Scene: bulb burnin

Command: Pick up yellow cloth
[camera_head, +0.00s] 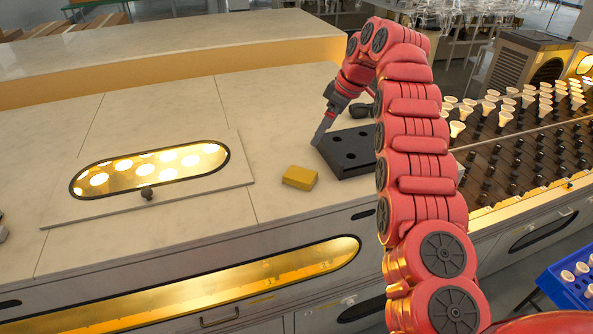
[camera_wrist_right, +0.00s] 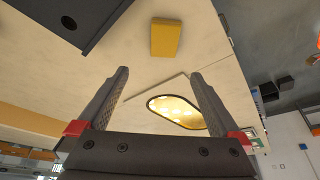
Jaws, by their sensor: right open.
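The yellow cloth (camera_head: 300,177) is a small folded block lying flat on the pale countertop, left of a black holed block. It also shows in the right wrist view (camera_wrist_right: 166,38), at the top middle, ahead of the fingertips. My right gripper (camera_head: 320,138) is above the counter at the left edge of the black block, beyond the cloth in the head view. In the right wrist view its two fingers (camera_wrist_right: 158,76) are spread apart with nothing between them. The gripper is apart from the cloth. My left gripper is not in view.
The black block (camera_head: 345,168) with round holes sits close right of the cloth. An oval lit window (camera_head: 150,170) is set in a panel to the left. A rack of bulbs (camera_head: 520,120) stands right, with a blue crate (camera_head: 570,290) below. Counter left of the cloth is clear.

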